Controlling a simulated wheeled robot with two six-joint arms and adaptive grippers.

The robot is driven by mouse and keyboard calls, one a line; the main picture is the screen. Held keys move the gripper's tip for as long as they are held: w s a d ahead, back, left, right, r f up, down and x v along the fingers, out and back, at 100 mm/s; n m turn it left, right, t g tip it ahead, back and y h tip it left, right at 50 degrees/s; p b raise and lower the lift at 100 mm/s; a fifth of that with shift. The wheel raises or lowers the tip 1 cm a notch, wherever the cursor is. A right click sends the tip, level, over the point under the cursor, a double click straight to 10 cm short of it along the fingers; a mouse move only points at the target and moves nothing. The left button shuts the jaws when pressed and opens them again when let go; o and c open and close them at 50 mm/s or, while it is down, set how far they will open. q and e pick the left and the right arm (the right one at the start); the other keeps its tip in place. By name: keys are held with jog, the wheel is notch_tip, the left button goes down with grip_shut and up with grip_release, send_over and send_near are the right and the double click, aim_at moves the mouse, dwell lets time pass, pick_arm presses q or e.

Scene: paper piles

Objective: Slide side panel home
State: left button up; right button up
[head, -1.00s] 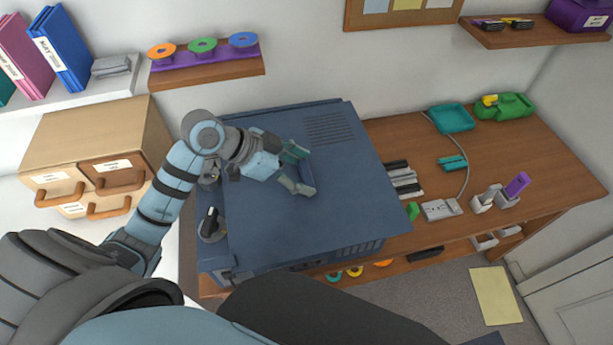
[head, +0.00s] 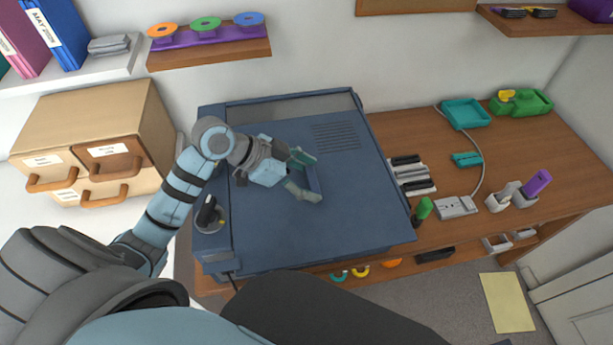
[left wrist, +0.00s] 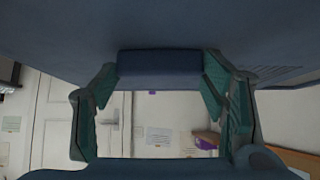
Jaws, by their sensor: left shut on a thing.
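The blue side panel (head: 350,205) lies flat on top of the blue case (head: 216,248) on the desk. In the left wrist view the handle (left wrist: 158,63) is a dark blue bar between the fingers. A greyish strip of the case shows beyond the panel's back edge. My right gripper is not in view.
A black-knobbed round holder (head: 209,215) stands at the case's left. Right of the case are black and white strips (head: 408,172), a green item (head: 424,208), a grey device with a cable (head: 457,206) and a teal tray (head: 466,113). A shelf (head: 215,55) hangs behind.

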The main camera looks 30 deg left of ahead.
pick_arm(q)
jog(key=shift+w+a, duration=0.1)
jog(key=shift+w+a+b, duration=0.25)
jog(key=shift+w+a, duration=0.75)
jog(key=shift+w, duration=0.25)
jog(key=shift+w+a+b, duration=0.2)
jog(key=shift+w+a, duration=0.75)
jog(key=shift+w, duration=0.3)
jog(key=shift+w+a, duration=0.15)
jog(key=shift+w, duration=0.05)
jog(key=shift+w+a, duration=0.2)
jog(key=shift+w, duration=0.1)
jog(key=shift+w+a, duration=0.2)
jog(key=shift+w, duration=0.05)
jog(key=o, duration=2)
jog(key=shift+o, duration=0.4)
